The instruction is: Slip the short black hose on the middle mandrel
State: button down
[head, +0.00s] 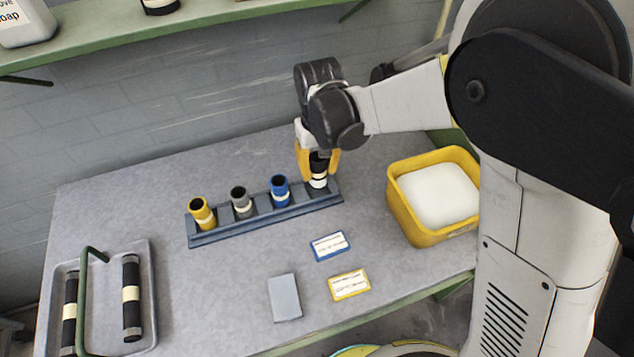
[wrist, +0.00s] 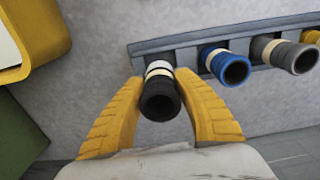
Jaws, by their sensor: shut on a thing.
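The short black hose (head: 319,163) with a cream band is at the right end of the blue-grey rack (head: 232,231). It stands upright, with a white part below its band. My gripper (head: 318,178) points down with its yellow fingers shut around this hose. The wrist view shows the black hose (wrist: 159,101) between the two fingertips (wrist: 159,77), its open end facing the camera. The white part meets the rack there; I cannot tell whether the hose is lifted. I cannot make out which thing is the middle mandrel.
Blue (head: 280,191), grey (head: 242,202) and yellow (head: 201,214) hoses stand left in the rack. A grey tray (head: 102,302) with longer black cylinders and a green handle is at left. A yellow bin (head: 408,215) is at right. Cards and a grey block (head: 284,298) lie in front.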

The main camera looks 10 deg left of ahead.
jog(key=shift+s+a+f, duration=0.1)
jog(key=shift+a+f, duration=0.05)
jog(key=shift+f, duration=0.05)
notch_tip(320, 180, down, 4)
jog(key=shift+b, duration=0.85)
jog(key=shift+r, duration=0.15)
jog(key=c, duration=1.4)
grip_release()
jog(key=shift+f, duration=0.25)
jog(key=o, duration=0.4)
jog(key=shift+r, duration=0.1)
